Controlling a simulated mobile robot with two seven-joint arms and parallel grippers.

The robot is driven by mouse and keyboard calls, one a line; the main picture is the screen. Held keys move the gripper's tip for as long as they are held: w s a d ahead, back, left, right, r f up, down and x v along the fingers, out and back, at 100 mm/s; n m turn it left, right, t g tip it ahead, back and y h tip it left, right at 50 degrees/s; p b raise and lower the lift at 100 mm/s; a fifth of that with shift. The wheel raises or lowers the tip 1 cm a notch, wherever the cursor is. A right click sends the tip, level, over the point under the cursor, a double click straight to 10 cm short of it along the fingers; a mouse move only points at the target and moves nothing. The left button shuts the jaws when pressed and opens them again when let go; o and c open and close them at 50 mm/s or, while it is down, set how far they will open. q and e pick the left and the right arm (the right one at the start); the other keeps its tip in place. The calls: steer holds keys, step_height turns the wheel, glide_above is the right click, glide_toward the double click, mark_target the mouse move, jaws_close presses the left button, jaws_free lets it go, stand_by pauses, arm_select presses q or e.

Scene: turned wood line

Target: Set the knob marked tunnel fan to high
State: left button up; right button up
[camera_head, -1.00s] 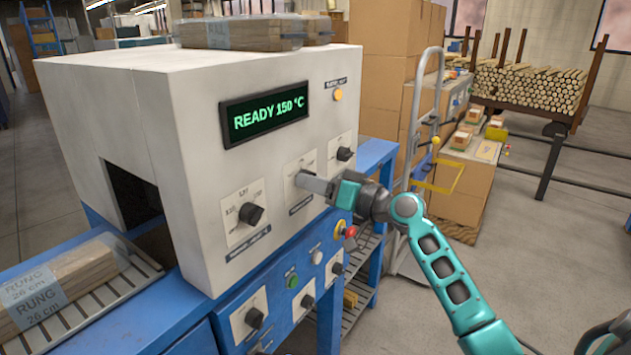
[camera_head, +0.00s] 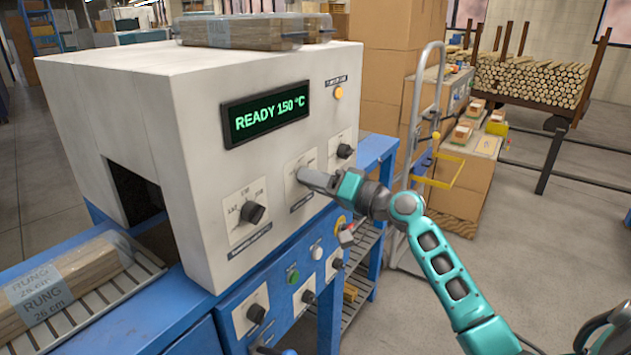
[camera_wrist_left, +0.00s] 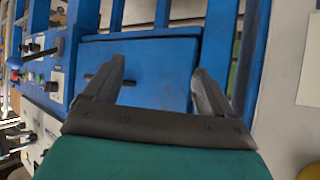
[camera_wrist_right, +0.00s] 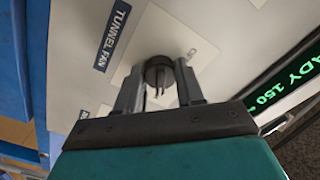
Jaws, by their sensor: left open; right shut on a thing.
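The tunnel fan knob (camera_wrist_right: 158,70) is a round dark knob on a pale plate, beside a dark label reading TUNNEL FAN (camera_wrist_right: 112,35) in the right wrist view. My right gripper (camera_wrist_right: 160,92) is shut on this knob, a finger at each side. In the head view my right gripper (camera_head: 303,177) reaches the middle plate (camera_head: 299,160) under the display and hides the knob there. Which mark the knob points to cannot be read. My left gripper (camera_wrist_left: 158,76) is open and empty, facing a blue panel (camera_wrist_left: 150,85).
The white machine has a green display (camera_head: 266,114) reading READY 150 °C. Similar knobs sit at lower left (camera_head: 251,213) and right (camera_head: 345,151) of the held one. Below are a green button (camera_head: 293,276) and more knobs. Wrapped rungs (camera_head: 70,280) lie on the left rollers.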

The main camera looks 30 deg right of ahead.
arm_select(q)
steer(key=shift+d, duration=0.2)
arm_select(e)
steer(key=o, duration=1)
steer(key=shift+o, duration=0.2)
arm_select(q)
steer(key=shift+w+d+f+h+b, duration=0.3)
steer(key=shift+d+f+b, duration=0.05)
steer(key=shift+b, duration=0.6)
arm_select(e)
steer(key=v, duration=1.3)
steer(key=shift+a+f, duration=0.1)
